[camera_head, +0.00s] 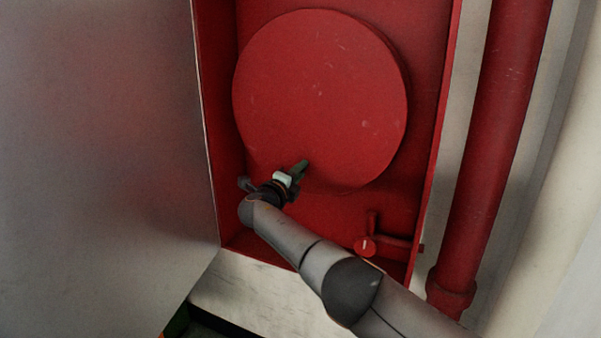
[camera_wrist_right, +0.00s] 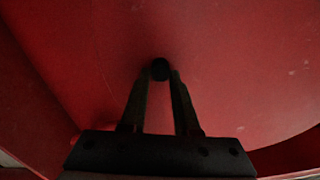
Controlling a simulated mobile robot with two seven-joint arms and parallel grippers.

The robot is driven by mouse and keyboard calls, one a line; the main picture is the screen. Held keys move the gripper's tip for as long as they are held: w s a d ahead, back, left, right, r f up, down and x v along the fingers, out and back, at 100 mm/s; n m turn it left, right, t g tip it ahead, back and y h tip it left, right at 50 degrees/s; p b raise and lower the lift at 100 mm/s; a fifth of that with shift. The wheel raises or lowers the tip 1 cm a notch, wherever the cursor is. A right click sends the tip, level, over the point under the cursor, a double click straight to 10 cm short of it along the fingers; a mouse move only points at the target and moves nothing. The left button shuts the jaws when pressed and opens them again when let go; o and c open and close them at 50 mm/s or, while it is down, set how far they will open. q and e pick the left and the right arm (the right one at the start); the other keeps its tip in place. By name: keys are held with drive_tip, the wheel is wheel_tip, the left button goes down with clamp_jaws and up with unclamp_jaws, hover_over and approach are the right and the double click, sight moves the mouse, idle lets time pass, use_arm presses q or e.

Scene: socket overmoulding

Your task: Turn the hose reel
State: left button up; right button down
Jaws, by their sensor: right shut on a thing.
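The hose reel (camera_head: 320,90) is a large round red disc inside an open red cabinet. My right gripper (camera_head: 298,170) is at the lower left part of the disc in the head view. In the right wrist view my right gripper (camera_wrist_right: 160,80) is shut on a small dark round handle (camera_wrist_right: 160,68) in front of the red reel face (camera_wrist_right: 225,70). The handle is mostly hidden by the fingers in the head view. My left gripper is not in view.
The red cabinet (camera_head: 430,120) has side walls close around the reel. A grey door panel (camera_head: 100,150) stands open at the left. A red valve (camera_head: 366,245) sits at the lower right, and a thick red pipe (camera_head: 490,150) runs outside the cabinet.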

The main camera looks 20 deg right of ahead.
drive_tip(key=shift+r, duration=0.2)
drive_tip(key=c, duration=0.7)
unclamp_jaws()
drive_tip(key=shift+f, duration=0.1)
drive_tip(key=shift+o, duration=0.2)
drive_tip(key=shift+a+f, duration=0.1)
drive_tip(key=v, duration=1.2)
drive_tip(key=shift+s, duration=0.25)
